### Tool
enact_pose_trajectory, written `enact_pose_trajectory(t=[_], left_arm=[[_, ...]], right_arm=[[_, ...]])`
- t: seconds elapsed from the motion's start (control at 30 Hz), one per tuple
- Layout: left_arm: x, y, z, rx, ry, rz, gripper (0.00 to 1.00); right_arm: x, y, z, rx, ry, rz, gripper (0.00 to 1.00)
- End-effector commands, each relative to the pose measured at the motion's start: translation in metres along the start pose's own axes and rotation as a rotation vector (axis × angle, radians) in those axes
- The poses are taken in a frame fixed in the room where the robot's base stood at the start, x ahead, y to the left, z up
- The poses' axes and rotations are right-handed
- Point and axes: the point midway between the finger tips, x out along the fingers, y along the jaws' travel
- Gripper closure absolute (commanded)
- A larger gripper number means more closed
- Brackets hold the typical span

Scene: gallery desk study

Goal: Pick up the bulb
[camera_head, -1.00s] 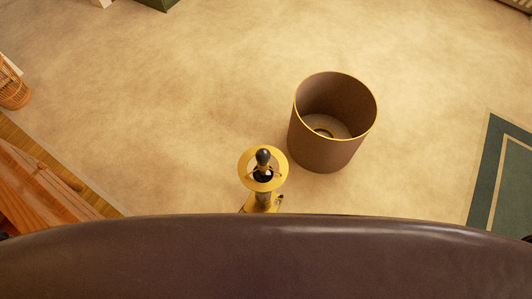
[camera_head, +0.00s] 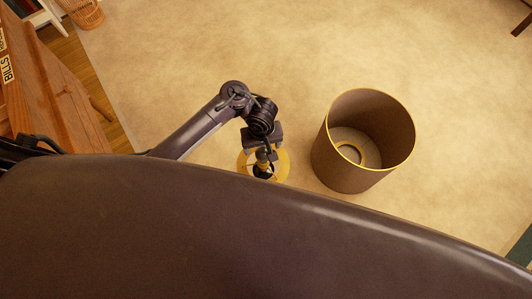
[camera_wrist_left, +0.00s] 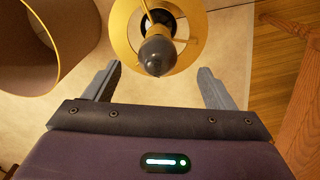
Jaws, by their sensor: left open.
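The bulb (camera_wrist_left: 157,54) is dark grey and rounded. It sits in the middle of the yellow ring (camera_wrist_left: 123,20) of a lamp stand. My left gripper (camera_wrist_left: 159,70) is open, with one finger on each side of the bulb's near end and clear gaps to both. In the head view my left gripper (camera_head: 263,142) is over the lamp and mostly hides the bulb; the yellow ring (camera_head: 283,166) shows beneath. I cannot tell how far the fingers are above the bulb. My right gripper is not in view.
A large brown open-topped shade (camera_head: 330,165) with a yellow rim stands on the pale carpet, close right of the lamp. A wooden desk (camera_head: 65,105) with a "BILLS" label is at the left. A wicker basket (camera_head: 82,12) is at the upper left. Carpet beyond the lamp is clear.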

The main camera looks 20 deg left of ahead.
Motion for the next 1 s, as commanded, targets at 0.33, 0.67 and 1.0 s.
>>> enact_pose_trajectory(t=[0.33,0.67,1.0], left_arm=[[0.052,0.002,-0.004,0.002,0.001,-0.001,0.23],[0.067,0.003,-0.003,0.001,-0.001,0.002,0.23],[0.067,0.003,-0.003,0.001,-0.002,0.002,0.54]], right_arm=[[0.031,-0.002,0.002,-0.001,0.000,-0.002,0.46],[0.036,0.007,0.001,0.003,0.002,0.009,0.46],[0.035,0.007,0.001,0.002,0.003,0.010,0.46]])
